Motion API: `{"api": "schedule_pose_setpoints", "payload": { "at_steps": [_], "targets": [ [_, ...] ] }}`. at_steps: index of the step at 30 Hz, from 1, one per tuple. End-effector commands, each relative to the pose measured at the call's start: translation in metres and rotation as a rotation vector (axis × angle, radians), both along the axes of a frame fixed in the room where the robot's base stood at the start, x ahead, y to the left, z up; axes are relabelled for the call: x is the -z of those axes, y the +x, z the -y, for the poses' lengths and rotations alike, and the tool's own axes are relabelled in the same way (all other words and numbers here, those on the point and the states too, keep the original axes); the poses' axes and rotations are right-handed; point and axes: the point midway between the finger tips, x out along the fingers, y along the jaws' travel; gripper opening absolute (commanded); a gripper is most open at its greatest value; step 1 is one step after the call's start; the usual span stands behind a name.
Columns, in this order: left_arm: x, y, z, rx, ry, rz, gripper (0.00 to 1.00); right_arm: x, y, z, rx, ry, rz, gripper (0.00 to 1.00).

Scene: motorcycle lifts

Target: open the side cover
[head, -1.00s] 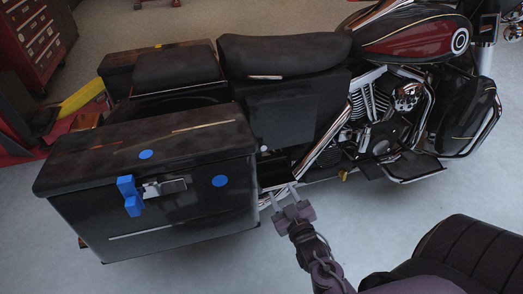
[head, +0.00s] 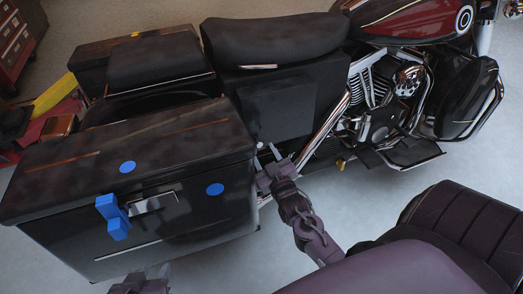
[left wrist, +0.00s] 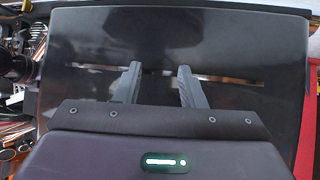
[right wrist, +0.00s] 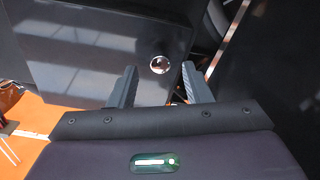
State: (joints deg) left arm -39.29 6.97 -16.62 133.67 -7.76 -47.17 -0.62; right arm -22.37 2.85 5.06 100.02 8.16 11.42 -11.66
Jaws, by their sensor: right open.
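The side cover (head: 275,108) is a flat black panel below the seat, closed against the bike's side. In the right wrist view the panel (right wrist: 85,50) fills the upper left and bears a small round shiny knob (right wrist: 160,64). The knob also shows in the head view (head: 261,145). My right gripper (head: 269,158) is open, just below the knob in the head view. In its wrist view the knob appears between the open fingertips (right wrist: 159,72), apparently untouched. My left gripper (head: 142,275) is low in front of the saddlebag; its fingers (left wrist: 158,70) are apart and empty.
The black saddlebag (head: 180,235) with blue latch (head: 112,216) and blue dots stands left of the cover and fills the left wrist view. Chrome pipes and engine (head: 385,90) lie right of the cover. A dark padded seat (head: 465,225) is at the lower right. Grey floor is clear between.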

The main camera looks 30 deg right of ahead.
Motion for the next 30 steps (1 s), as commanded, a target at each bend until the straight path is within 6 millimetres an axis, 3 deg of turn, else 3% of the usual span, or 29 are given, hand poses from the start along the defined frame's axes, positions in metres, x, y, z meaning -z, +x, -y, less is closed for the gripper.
{"api": "schedule_pose_setpoints", "payload": {
  "at_steps": [9,20,30],
  "targets": [
    [-0.034,0.028,0.006,-0.016,-0.072,0.178,0.36,0.001,0.022,0.004,-0.001,-0.001,-0.001,0.44],
    [-0.039,0.031,0.007,-0.018,-0.081,0.201,0.36,0.001,0.025,0.005,-0.002,-0.001,-0.002,0.44],
    [-0.039,0.031,0.007,-0.017,-0.080,0.200,0.36,0.001,0.025,0.005,-0.001,0.000,-0.001,0.01]
  ]
}}
